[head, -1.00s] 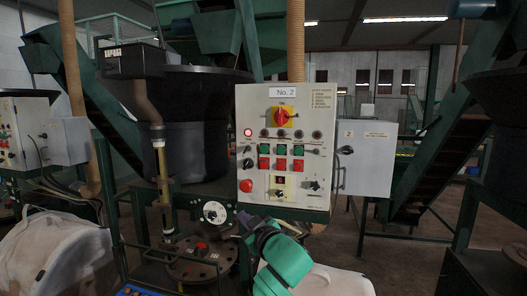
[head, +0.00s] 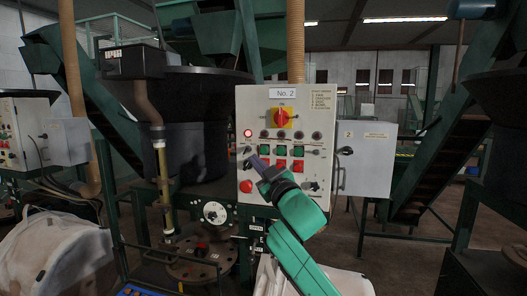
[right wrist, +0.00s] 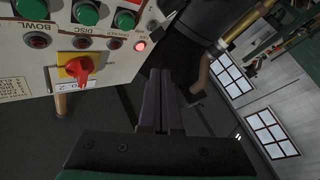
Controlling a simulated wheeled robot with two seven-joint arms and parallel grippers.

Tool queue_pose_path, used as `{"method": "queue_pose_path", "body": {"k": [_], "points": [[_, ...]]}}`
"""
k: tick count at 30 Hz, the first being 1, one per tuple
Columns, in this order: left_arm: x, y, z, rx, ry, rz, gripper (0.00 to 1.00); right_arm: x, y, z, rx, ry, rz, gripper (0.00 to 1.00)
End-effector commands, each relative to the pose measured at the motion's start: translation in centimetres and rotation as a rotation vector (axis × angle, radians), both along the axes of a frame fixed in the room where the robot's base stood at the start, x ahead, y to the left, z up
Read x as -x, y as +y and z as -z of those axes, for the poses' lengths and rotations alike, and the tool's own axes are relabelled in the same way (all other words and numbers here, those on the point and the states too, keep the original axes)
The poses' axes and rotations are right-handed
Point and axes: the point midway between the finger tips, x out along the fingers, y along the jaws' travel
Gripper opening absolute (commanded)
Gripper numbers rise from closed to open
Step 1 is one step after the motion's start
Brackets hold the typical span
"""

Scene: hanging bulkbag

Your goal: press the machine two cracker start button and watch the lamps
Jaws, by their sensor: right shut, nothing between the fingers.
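The No. 2 control panel (head: 285,115) faces me with a row of green start buttons above a row of red ones. The leftmost green button (head: 264,150) shows just above my right gripper; it also shows in the right wrist view (right wrist: 127,18), where the panel appears upside down. I cannot read its label. The leftmost lamp (head: 248,132) glows red; the other lamps (head: 281,134) look dark. My right gripper (head: 257,162) is shut and empty, its tips before the panel's left part, partly hiding the red button below. I cannot tell contact. My left gripper is out of view.
A red rotary switch on yellow (head: 282,118) sits above the lamps. A red mushroom button (head: 246,186) is low on the panel's left. A grey box (head: 368,158) adjoins at right. A dark drum (head: 187,125) stands at left, above a round flanged lid (head: 200,262).

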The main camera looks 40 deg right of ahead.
Motion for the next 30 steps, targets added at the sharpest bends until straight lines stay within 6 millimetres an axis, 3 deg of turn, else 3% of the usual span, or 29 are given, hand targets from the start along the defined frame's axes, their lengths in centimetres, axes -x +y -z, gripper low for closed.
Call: {"method": "queue_pose_path", "body": {"k": [14,30], "points": [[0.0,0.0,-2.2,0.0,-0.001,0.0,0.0,-3.6,-5.3,-0.3,0.001,0.0,0.003,0.0],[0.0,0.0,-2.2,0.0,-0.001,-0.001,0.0,-3.9,-5.7,0.0,0.001,0.0,0.001,0.0]]}}
